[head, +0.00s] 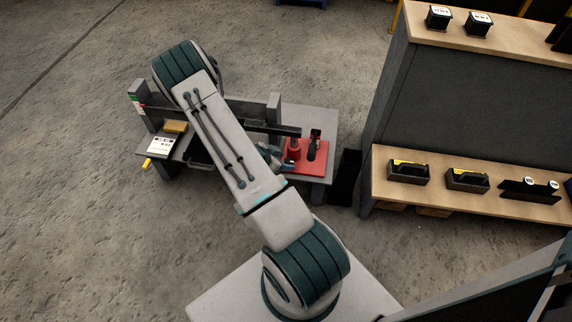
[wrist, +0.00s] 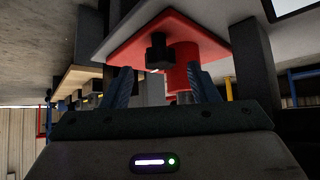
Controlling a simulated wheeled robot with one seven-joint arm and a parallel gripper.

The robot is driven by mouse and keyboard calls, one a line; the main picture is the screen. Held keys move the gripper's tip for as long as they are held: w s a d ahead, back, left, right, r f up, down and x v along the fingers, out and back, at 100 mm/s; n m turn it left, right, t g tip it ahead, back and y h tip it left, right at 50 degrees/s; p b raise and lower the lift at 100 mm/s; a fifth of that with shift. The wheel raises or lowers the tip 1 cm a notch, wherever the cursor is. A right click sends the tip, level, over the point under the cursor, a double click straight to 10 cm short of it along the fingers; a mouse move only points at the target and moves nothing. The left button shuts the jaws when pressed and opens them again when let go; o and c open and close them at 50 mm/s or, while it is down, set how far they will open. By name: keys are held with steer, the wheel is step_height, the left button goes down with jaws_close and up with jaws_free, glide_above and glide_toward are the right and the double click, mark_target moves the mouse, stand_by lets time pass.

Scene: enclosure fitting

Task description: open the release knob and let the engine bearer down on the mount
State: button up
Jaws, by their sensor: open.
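A red base (head: 313,168) with a short red cylinder (head: 293,153) and a black upright part (head: 315,143) stands on the right end of the grey bench. A long dark beam, seemingly the engine bearer (head: 282,129), ends above the cylinder. In the wrist view the red base (wrist: 215,45), the cylinder (wrist: 184,65) and a black knob (wrist: 157,52) show ahead. My gripper (wrist: 163,85) is open, its blue fingers apart with the knob and cylinder in the gap, seemingly beyond the tips. In the head view my arm mostly hides the gripper and the beam's middle. I cannot tell whether the beam touches the mount.
The grey bench (head: 318,121) has upright posts (head: 273,107), a white label plate (head: 160,145) and a yellow block (head: 175,127). A shelf unit (head: 470,92) with black parts stands close on the right. The concrete floor left of the bench is clear.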

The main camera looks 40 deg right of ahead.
steer(key=shift+x, duration=1.05)
steer(key=c, duration=1)
